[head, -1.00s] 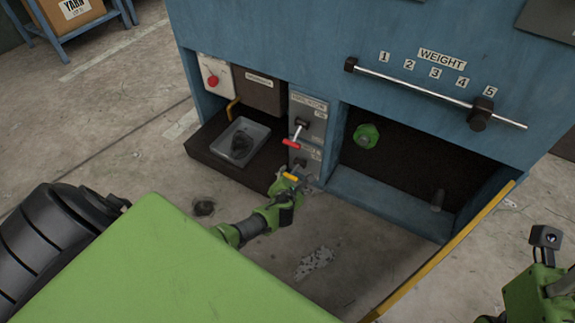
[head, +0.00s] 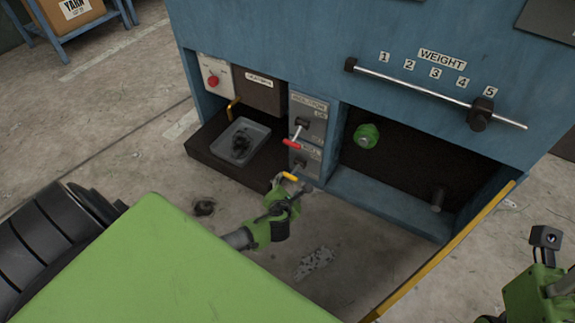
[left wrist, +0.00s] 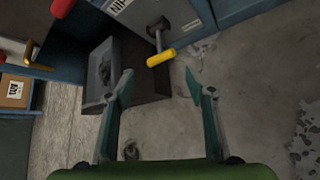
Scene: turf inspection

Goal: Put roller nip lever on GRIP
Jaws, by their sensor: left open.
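The roller nip lever has a grey shaft and a yellow handle (head: 290,177). It sits on the lower grey panel (head: 305,158) of the blue machine, its handle end out in front and low. In the left wrist view, the yellow handle (left wrist: 161,57) lies ahead, beyond the fingertips and between their lines. My left gripper (head: 279,190) is open and empty, just short of the handle and apart from it in the wrist view. I cannot read the GRIP mark. My right gripper does not show; only a green part of my right arm is at the right edge.
A red-handled lever (head: 292,142) is close above the yellow one. A tray (head: 241,140) with dark stuff stands to the left. An open bay with a green knob (head: 366,136) is to the right. A yellow-edged panel (head: 440,252) borders the floor at right.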

